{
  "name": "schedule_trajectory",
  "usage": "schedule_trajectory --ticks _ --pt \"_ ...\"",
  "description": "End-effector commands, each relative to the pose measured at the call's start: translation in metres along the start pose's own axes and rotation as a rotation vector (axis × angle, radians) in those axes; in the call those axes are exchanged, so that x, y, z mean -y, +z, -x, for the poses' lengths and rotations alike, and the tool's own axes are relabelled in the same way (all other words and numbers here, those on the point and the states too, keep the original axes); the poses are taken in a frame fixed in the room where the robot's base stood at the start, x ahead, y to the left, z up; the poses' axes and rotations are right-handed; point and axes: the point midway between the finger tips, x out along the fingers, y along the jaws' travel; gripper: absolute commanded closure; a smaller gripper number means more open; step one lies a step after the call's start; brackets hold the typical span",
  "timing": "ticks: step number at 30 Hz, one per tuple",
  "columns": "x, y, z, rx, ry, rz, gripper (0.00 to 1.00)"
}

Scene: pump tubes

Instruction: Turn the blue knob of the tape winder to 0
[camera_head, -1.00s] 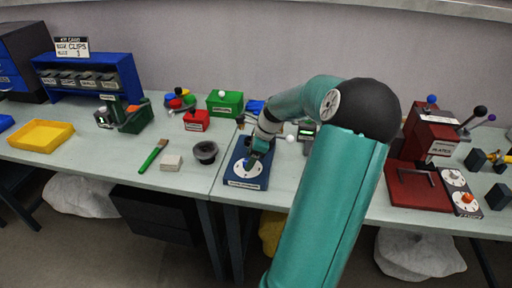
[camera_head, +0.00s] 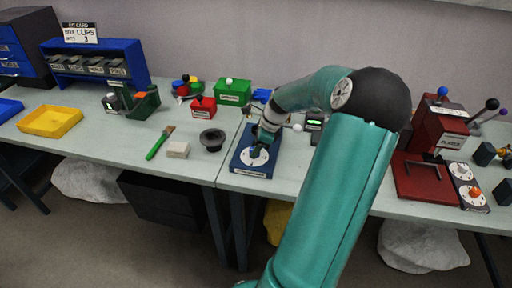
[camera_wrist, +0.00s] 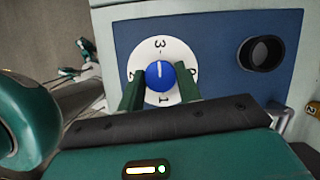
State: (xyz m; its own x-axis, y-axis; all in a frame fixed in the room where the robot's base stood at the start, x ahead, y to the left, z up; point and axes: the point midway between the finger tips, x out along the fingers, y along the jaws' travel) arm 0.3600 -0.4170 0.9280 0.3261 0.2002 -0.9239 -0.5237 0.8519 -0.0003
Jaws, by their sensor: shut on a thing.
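The blue knob (camera_wrist: 158,75) sits at the middle of a round white dial (camera_wrist: 178,52) in the wrist view. A 3 shows at the dial's top and a 1 at its bottom; the side marks are mostly hidden by my fingers. The knob's white line points up, towards the 3. My gripper (camera_wrist: 160,82) is shut on the knob, one green finger on each side. In the head view the tape winder's blue plate (camera_head: 240,168) lies near the bench's front edge, with my gripper (camera_head: 259,150) over its dial, hiding most of the knob.
A dark round socket (camera_wrist: 262,53) is right of the dial in the wrist view. A black bowl (camera_head: 212,140), a white block (camera_head: 178,150) and a green brush (camera_head: 160,142) lie left of the plate. A red machine (camera_head: 425,180) stands to the right.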

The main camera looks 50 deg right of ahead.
Motion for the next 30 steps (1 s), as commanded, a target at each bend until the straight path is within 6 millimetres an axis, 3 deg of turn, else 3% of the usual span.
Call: schedule_trajectory --ticks 11,22,30 --pt "0.0023 0.0014 -0.0002 0.0 0.107 0.262 0.93" --pt "0.0024 0.0011 0.0001 0.0 0.127 0.312 0.93" --pt "0.0036 0.0017 -0.0001 0.0 0.226 0.55 0.93"
